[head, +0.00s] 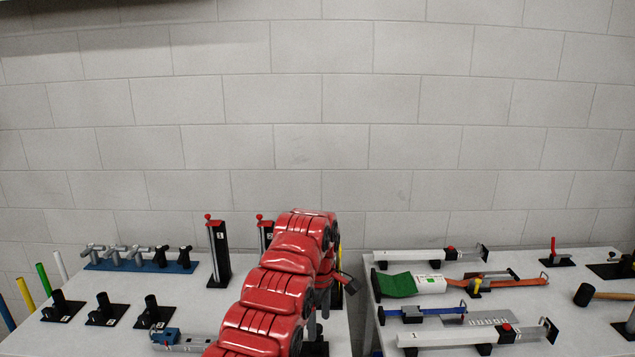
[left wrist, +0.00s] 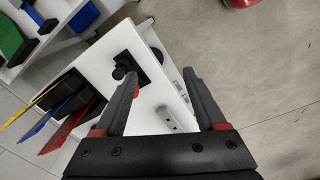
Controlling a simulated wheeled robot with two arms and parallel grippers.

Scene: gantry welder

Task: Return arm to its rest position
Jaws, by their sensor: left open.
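My left arm (head: 270,310), red and segmented, rises from the bottom of the head view and bends over between two white tables. My left gripper (head: 345,282) shows only in part there, dark with a red bit, beside the left edge of the right table. In the left wrist view the left gripper (left wrist: 160,74) has its two dark fingers spread apart with nothing between them. Behind the fingers is a white table edge with a black stand (left wrist: 125,66). My right gripper is in neither view.
The left table (head: 120,335) holds a blue rack of grey fittings (head: 140,258), black stands (head: 103,310) and a red-topped black post (head: 218,253). A block wall (head: 420,130) stands behind.

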